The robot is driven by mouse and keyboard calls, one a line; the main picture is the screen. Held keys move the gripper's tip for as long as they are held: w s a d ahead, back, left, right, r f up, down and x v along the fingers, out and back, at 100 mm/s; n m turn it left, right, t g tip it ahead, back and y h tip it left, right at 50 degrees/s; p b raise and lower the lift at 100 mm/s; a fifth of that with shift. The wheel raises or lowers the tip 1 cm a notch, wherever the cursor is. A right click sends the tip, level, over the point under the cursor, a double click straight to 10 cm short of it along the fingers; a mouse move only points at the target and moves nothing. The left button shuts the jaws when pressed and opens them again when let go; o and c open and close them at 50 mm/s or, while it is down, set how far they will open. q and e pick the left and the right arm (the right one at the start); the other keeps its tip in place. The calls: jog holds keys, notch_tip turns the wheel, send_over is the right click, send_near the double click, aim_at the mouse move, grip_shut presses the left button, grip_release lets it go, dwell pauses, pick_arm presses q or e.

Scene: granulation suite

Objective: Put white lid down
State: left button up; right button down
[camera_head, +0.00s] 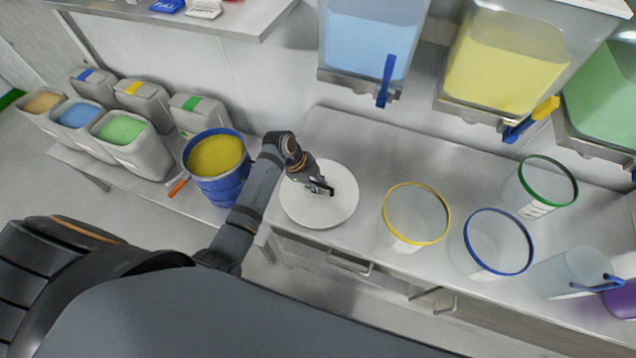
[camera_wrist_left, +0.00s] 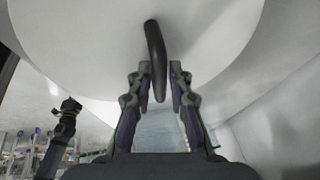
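The white lid (camera_head: 335,210) is a flat round disc at the left end of the grey bench, near its front edge. I cannot tell whether it touches the bench top. My left gripper (camera_head: 325,188) is over the middle of the lid. In the left wrist view, the lid (camera_wrist_left: 210,35) fills the top and its black bar handle (camera_wrist_left: 155,50) runs between the fingers. The fingers of my left gripper (camera_wrist_left: 160,75) are close in on both sides of the handle and look shut on it. My right gripper does not show in the head view.
The bench (camera_head: 360,140) also holds clear tubs with a yellow rim (camera_head: 416,213), a blue rim (camera_head: 498,242) and a green rim (camera_head: 547,182). A blue drum of yellow powder (camera_head: 215,165) stands left of the lid. Hoppers (camera_head: 368,45) hang above the back.

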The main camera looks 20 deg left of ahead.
pick_arm(q)
jog(key=shift+o, duration=0.8)
jog(key=shift+a+r, duration=0.1)
jog(key=shift+r, duration=0.1)
jog(key=b+v, duration=0.1)
jog(key=v, duration=1)
jog(key=shift+r, duration=0.35)
jog(key=shift+a, duration=0.1)
